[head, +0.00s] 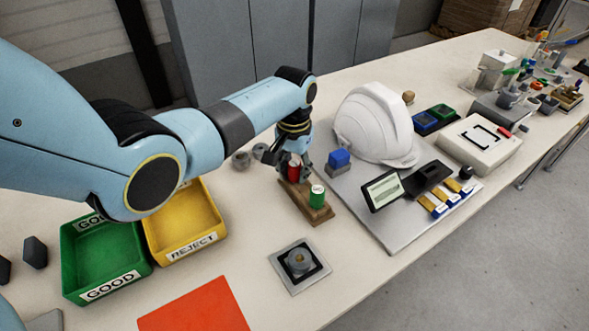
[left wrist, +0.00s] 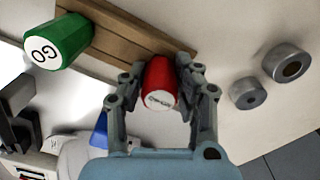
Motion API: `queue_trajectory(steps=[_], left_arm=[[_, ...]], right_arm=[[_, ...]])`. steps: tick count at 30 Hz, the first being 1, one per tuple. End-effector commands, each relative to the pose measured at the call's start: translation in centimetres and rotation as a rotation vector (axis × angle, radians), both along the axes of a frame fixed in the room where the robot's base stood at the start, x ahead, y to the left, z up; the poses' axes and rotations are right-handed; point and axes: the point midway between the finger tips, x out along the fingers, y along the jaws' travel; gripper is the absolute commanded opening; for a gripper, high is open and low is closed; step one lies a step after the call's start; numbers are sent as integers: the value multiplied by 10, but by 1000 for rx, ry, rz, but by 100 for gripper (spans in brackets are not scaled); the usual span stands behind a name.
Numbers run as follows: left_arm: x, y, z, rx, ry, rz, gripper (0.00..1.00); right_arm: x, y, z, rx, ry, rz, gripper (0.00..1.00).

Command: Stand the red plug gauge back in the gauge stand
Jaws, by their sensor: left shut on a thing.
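The red plug gauge (head: 293,170) is held between the fingers of my left gripper (head: 288,168). In the left wrist view the red gauge (left wrist: 160,84) has its pale lettered end toward the camera, with a finger of the left gripper (left wrist: 160,80) on each side. The wooden gauge stand (head: 318,214) lies beneath, and the red gauge is over its far end. I cannot tell whether its lower end is inside the stand. The green plug gauge (head: 317,196) stands upright at the near end of the stand; it also shows in the left wrist view (left wrist: 62,40).
A grey plate with a white helmet shell (head: 373,125) and a small display (head: 383,190) is right of the stand. Two grey cylinders (left wrist: 270,78) lie beyond it. A square fixture (head: 299,265) sits in front. Green (head: 66,262) and yellow (head: 150,240) bins are left.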

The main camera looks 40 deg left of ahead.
Motion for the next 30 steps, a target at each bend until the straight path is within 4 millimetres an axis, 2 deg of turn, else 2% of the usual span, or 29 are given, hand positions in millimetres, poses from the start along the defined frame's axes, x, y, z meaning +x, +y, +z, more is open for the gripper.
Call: queue_trajectory(steps=[1, 2, 7, 15, 19, 23, 30], left_arm=[[0, 0, 0, 0, 0, 0, 7], [0, 0, 0, 0, 0, 0, 34], [0, 0, 0, 0, 0, 0, 56], [0, 0, 0, 0, 0, 0, 57], [1, 1, 10, 0, -3, 0, 57], [0, 1, 33, 1, -4, -1, 57], [1, 1, 87, 0, -4, 0, 57]], right_arm=[[0, 1, 0, 1, 0, 0, 40], [0, 1, 0, 1, 0, 0, 40], [0, 2, 0, 3, 0, -1, 40], [0, 1, 0, 1, 0, -1, 40], [0, 0, 0, 1, 0, -1, 40], [0, 1, 0, 1, 0, -1, 40], [0, 1, 0, 1, 0, -1, 40]])
